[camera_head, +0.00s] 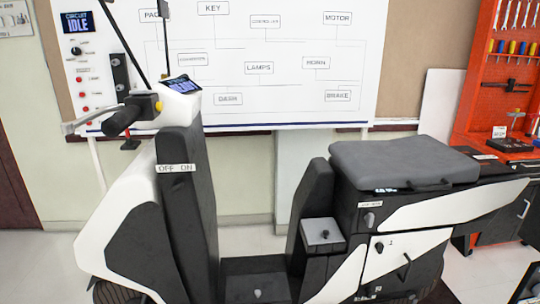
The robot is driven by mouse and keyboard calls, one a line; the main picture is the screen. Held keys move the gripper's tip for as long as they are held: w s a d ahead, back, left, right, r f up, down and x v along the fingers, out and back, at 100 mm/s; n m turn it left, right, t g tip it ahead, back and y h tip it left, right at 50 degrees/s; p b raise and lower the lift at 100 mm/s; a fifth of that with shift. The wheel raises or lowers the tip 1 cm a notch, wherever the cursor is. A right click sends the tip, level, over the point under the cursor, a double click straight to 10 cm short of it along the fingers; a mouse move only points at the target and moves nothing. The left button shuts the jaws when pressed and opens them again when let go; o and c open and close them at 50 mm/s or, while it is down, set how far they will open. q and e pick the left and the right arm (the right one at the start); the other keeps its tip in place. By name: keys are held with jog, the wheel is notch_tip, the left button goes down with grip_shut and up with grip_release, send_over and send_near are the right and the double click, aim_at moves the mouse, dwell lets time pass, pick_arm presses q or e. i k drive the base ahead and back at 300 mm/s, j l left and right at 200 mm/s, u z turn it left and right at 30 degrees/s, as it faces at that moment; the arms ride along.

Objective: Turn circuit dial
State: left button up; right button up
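The likely circuit dial is a small round black knob (76,51) on the left end of the white wall board. A dark display reading "CIRCUIT IDLE" (77,22) sits just above it. The knob's marks are too small for me to read its setting. The white board (225,75) carries a diagram with labels such as KEY, CONTROLLER, MOTOR, LAMPS, HORN and BRAKE. Neither of my grippers is in view.
A white and black scooter (130,225) stands in front of the board, its black handlebar grip (122,120) and mirror stalks near the panel. Several red buttons and a black switch block (120,73) sit below the dial. An orange tool rack (515,75) is at right.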

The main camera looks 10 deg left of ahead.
aim_at(75, 51)
jog(key=k+j, duration=0.2)
jog(key=j, duration=0.15)
jog(key=k+j, duration=0.35)
jog(key=j, duration=0.3)
jog(key=k+j+z, duration=0.1)
jog(key=j, duration=0.35)
jog(key=k+j, duration=0.1)
jog(key=j, duration=0.3)
jog(key=k+j, duration=0.1)
jog(key=j, duration=0.3)
jog(key=j+z, duration=0.1)
jog(key=j, duration=0.3)
jog(key=k+j, duration=0.15)
jog(key=j, duration=0.2)
jog(key=j+z, duration=0.1)
jog(key=j, duration=0.7)
jog(key=i+j, duration=0.1)
jog(key=j, duration=0.7)
jog(key=i+j, duration=0.2)
jog(key=j, duration=0.2)
jog(key=i+j+z, duration=0.15)
jog(key=j, duration=0.2)
jog(key=i+j, duration=0.6)
jog(key=i+j+z, duration=0.05)
jog(key=j, duration=0.05)
